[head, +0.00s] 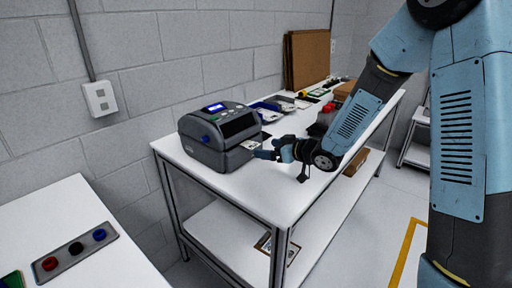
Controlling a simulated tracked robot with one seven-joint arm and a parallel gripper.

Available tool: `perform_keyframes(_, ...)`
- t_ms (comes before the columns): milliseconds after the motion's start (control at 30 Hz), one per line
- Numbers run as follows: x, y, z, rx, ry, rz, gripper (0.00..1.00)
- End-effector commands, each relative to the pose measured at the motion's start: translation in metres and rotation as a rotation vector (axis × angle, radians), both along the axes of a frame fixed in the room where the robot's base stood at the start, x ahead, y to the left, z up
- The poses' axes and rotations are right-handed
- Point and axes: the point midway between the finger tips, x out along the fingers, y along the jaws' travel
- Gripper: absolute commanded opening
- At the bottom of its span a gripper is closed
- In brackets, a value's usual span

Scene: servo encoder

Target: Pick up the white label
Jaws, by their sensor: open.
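The white label (250,144) sticks out of the front of a dark grey label printer (207,148) on a white table. My gripper (264,154) is open at the front of the printer, close to the label's outer end. The picture is too small to tell whether the fingers are around the label or touching it. Part of the label is hidden by the printer and my gripper.
The white table (229,184) has a lower shelf. Blue bins (268,108) and small items stand behind the printer, with cardboard sheets (308,60) against the wall. A panel with coloured buttons (76,250) lies on another white table at left.

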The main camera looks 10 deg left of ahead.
Motion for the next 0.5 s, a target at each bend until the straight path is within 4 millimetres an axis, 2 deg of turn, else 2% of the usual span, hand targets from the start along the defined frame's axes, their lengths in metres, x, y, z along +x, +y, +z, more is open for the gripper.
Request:
perform_keyframes(333,0.011,0.016,-0.005,0.000,0.001,0.000,0.87)
perform_keyframes(500,0.024,0.032,-0.010,0.000,0.001,0.000,0.87)
